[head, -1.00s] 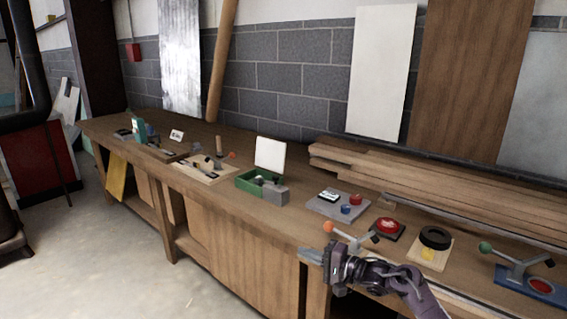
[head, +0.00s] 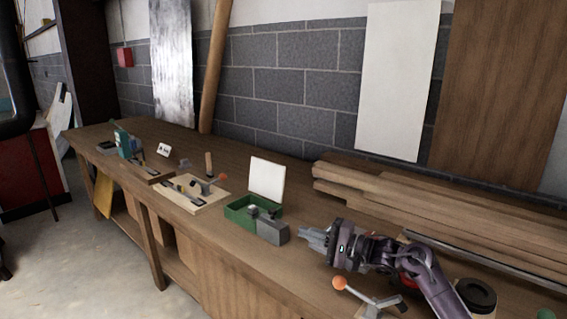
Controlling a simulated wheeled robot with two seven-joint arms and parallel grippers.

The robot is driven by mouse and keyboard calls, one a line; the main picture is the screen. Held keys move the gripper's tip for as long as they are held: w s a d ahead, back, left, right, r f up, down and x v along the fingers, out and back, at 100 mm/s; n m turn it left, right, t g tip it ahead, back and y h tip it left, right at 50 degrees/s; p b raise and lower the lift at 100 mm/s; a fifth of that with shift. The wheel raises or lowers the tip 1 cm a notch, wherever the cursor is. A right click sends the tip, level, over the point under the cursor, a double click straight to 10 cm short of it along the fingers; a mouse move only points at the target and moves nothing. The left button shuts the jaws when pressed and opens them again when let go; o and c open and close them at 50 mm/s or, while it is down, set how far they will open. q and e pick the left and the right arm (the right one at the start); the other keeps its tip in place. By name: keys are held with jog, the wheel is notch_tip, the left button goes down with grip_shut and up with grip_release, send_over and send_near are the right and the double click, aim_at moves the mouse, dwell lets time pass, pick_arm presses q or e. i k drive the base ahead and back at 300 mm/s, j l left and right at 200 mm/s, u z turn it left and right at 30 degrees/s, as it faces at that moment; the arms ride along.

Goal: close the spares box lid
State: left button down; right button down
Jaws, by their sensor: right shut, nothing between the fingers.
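The spares box (head: 236,213) is a green open box on the workbench, with small parts inside. Its pale lid (head: 267,179) stands upright at the back edge, so the box is open. A grey block (head: 273,232) sits at the box's right front. My right gripper (head: 303,237) is shut and empty, to the right of the box and the grey block, pointing left and apart from the lid. My left gripper is not in view.
A wooden board with tools (head: 208,200) lies left of the box. An orange-knobbed lever (head: 341,283) stands below my right arm. Stacked planks (head: 400,199) lie along the wall. A black ring (head: 476,293) sits at lower right. Bare bench top lies behind the box.

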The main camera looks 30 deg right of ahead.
aim_at(267, 178)
jog(key=i+l, duration=1)
